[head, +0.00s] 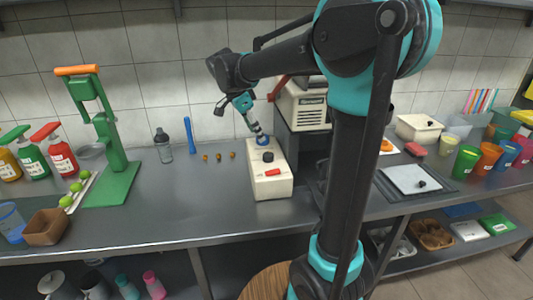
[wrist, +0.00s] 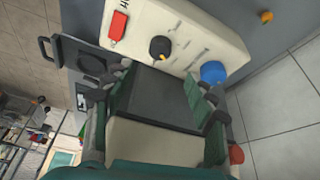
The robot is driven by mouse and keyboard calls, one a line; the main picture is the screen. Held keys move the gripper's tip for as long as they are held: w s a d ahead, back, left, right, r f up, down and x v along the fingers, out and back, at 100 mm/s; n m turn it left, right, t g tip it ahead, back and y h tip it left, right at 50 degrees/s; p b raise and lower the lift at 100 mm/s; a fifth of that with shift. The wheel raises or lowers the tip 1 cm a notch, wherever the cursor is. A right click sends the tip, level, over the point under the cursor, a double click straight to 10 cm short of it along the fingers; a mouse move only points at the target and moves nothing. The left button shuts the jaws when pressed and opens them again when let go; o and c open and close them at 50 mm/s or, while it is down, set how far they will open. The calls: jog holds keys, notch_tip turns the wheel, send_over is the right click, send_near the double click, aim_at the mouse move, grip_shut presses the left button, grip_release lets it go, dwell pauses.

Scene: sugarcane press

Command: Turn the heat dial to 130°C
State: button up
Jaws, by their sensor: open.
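A white control box (head: 271,185) stands on the counter, with a blue knob (head: 262,141) at its far end, a black dial (head: 268,156) in the middle and a red switch (head: 273,172) nearer the front. In the wrist view the black dial (wrist: 160,47) has a small yellow mark and faint markings beside it, too small to read. I cannot read which knob sets heat. My gripper (head: 260,134) is at the far end of the box, close to the blue knob. In the wrist view its fingers are apart and empty, the right one near the blue knob (wrist: 212,72).
A beige machine (head: 302,107) on a dark base stands right behind the box. A green press (head: 115,165) and sauce bottles stand at the left. Small orange-brown pieces (head: 218,157) lie left of the box. The counter in front of the box is clear.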

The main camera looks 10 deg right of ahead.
aim_at(268, 154)
jog(key=x, duration=1.1)
jog(key=shift+d, duration=0.1)
jog(key=c, duration=1.2)
